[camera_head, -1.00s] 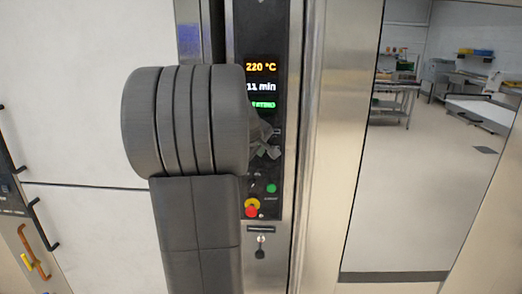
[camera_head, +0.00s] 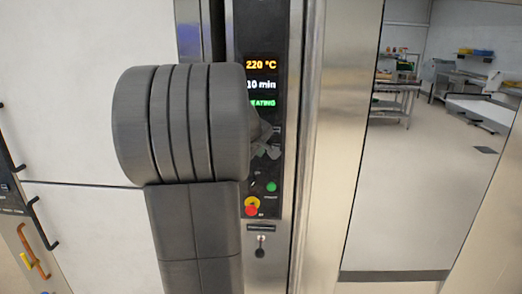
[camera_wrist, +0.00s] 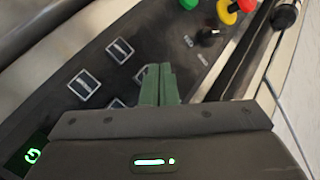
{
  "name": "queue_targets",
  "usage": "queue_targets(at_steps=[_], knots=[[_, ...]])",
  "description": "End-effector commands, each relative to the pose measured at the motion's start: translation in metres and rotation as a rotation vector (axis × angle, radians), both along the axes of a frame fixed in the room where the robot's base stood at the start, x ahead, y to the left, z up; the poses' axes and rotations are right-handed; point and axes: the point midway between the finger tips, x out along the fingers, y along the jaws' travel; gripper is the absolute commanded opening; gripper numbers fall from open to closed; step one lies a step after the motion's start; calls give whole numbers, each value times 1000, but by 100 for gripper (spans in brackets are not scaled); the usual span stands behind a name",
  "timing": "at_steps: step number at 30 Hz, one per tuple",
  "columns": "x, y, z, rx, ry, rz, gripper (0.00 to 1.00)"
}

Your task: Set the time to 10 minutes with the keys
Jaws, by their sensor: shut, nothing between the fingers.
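The control panel (camera_head: 283,70) has a display (camera_head: 262,84) reading 220 °C in orange, 10 min in white and a green line ending in "EATING"; my arm hides its left edge. In the wrist view several square keys with pale frames show, among them an upper one (camera_wrist: 120,50) and a left one (camera_wrist: 84,84). My gripper (camera_wrist: 160,70) is shut and empty, its tips right beside a partly hidden key (camera_wrist: 141,75). I cannot tell whether they touch it. In the head view my gripper (camera_head: 273,150) is mostly hidden behind my wrist.
Below the keys are a green button (camera_head: 271,187) and a red stop button (camera_head: 251,208) with a yellow collar. A steel post (camera_head: 335,150) borders the panel; open floor lies to the right.

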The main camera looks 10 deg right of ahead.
Motion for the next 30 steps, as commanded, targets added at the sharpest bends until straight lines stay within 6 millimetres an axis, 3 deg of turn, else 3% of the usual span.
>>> queue_targets(at_steps=[8,22,30], knots=[[-1,0,0,0,0,0,0],[-42,13,-1,0,-1,1,0],[-48,14,0,0,0,0,0]])
